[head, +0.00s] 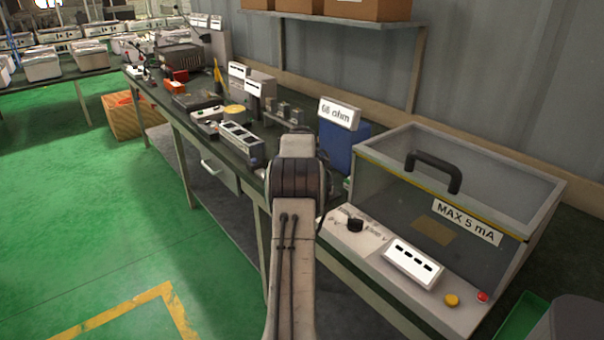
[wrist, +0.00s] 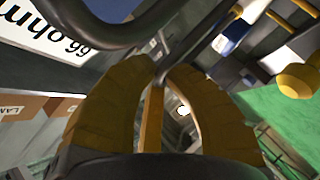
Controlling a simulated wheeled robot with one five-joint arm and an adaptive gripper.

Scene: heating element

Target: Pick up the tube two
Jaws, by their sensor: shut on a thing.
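In the wrist view, the yellow fingers of my gripper (wrist: 161,78) come together at their tips. A thin grey tube (wrist: 205,35) runs from between the tips toward the upper right, and the gripper is shut on it. A thicker dark curved tube (wrist: 105,36) crosses the upper left of that view, just beyond the fingers. I cannot tell from the label-free metal which one is tube two, or whether they join. In the head view, my arm hides the gripper and the tubes.
A blue block (head: 340,150) with a "66 ohm" sign (head: 339,114) stands just behind my arm. To the right is a clear-lidded test box (head: 545,215) marked "MAX 5 mA". Several instruments crowd the bench to the left. Green floor (head: 100,240) is open at left.

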